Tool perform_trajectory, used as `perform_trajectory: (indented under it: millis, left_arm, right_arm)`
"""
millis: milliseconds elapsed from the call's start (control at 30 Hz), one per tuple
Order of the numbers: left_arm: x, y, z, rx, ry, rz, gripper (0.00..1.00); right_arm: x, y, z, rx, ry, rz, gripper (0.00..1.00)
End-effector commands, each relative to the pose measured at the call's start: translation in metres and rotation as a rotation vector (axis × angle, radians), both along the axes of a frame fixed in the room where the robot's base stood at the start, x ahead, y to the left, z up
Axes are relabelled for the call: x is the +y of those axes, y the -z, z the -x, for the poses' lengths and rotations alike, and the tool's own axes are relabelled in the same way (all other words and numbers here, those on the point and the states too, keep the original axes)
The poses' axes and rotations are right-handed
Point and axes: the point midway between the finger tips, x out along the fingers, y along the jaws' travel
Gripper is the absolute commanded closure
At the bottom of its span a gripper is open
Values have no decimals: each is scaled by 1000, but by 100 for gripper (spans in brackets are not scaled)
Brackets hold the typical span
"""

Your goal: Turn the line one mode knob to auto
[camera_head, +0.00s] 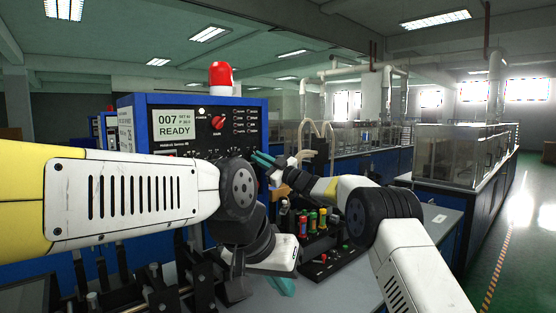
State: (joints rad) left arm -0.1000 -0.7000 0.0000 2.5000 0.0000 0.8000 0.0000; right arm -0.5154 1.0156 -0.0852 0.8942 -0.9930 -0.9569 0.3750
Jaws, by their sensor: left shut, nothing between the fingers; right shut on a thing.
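A red knob (219,121) is on the panel, right of the screen. Small controls along the panel's lower edge are partly hidden by my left arm. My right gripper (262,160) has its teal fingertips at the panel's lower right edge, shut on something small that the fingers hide. I cannot make out a line one label or a knob position. My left gripper (282,286) is low over the bench, shut and empty, its teal fingers partly hidden.
A red beacon (220,75) tops the box. Several coloured spools or bottles (313,221) stand on the bench behind a black button box (333,262). Dark fixtures (170,285) fill the lower left. Clear-walled benches (462,155) stand at the right beside an open green floor.

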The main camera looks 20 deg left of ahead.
Motion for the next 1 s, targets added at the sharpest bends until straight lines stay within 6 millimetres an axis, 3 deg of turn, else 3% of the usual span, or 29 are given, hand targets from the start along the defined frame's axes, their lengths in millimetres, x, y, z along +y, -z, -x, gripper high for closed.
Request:
perform_trajectory:
  millis: [100, 133, 200, 233, 600, 1000]
  left_arm:
    - [0, 0, 0, 0, 0, 0, 100]
    - [0, 0, 0, 0, 0, 0, 100]
    - [0, 0, 0, 0, 0, 0, 100]
    - [0, 0, 0, 0, 0, 0, 100]
    - [0, 0, 0, 0, 0, 0, 100]
    - [0, 0, 0, 0, 0, 0, 100]
  right_arm:
    - [0, -6, 1, -6, 2, -6, 100]
    - [0, -6, 1, -6, 2, -6, 84]
    - [0, -6, 1, -6, 2, -7, 70]
    - [0, -6, 1, -5, 1, -7, 68]
    - [-4, 0, 1, 0, 1, -2, 68]
    - [-54, 17, 18, -1, 1, -4, 68]
